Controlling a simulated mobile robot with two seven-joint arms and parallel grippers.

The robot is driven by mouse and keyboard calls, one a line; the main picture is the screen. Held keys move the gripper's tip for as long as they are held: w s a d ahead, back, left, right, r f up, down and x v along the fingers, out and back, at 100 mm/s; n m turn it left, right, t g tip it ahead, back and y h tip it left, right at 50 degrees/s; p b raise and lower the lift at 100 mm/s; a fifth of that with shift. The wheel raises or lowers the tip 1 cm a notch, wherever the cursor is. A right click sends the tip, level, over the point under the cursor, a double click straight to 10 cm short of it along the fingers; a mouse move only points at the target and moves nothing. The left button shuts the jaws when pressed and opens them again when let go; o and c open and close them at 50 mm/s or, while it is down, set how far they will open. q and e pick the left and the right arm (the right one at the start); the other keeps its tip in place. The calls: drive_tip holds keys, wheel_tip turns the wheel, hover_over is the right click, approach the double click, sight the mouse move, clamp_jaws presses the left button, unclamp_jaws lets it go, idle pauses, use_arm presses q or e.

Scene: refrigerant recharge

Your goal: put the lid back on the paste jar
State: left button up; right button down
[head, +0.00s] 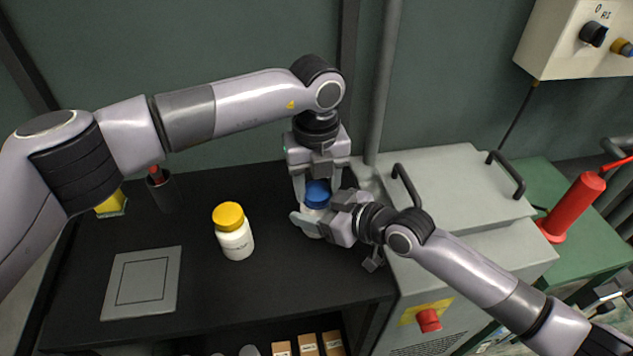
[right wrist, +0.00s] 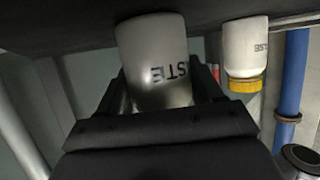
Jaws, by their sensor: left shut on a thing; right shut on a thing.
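The white paste jar (right wrist: 153,50) is upright on the black bench, with dark lettering ending in "STE" in the right wrist view. In the head view only a little of the jar (head: 311,231) shows. My right gripper (head: 320,216), reaching in from the right, is shut around its body, and the fingers also show in the right wrist view (right wrist: 160,88). The blue lid (head: 317,193) is right over the jar's top. My left gripper (head: 317,184) points down and is shut on the lid. The rim is hidden, so I cannot tell whether the lid is seated.
A white jar with a yellow lid (head: 235,232) stands to the left. A grey square plate (head: 143,283) and a dark cup (head: 161,190) are farther left. A grey machine with black handles (head: 455,185) borders the bench on the right. Boxes (head: 307,345) sit below.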

use_arm(q)
drive_tip(key=o, duration=1.2)
drive_tip(key=shift+c, duration=0.2)
drive_tip(key=shift+r, duration=2.25)
drive_tip(key=shift+c, duration=0.3)
wheel_tip(320, 180, up, 2)
drive_tip(key=n, duration=0.4)
drive_tip(key=shift+n, duration=0.4)
drive_tip(key=n, duration=0.1)
drive_tip(key=r+n, duration=0.1)
drive_tip(key=n, duration=0.1)
drive_tip(key=shift+r+n, duration=0.25)
drive_tip(key=shift+n, duration=0.05)
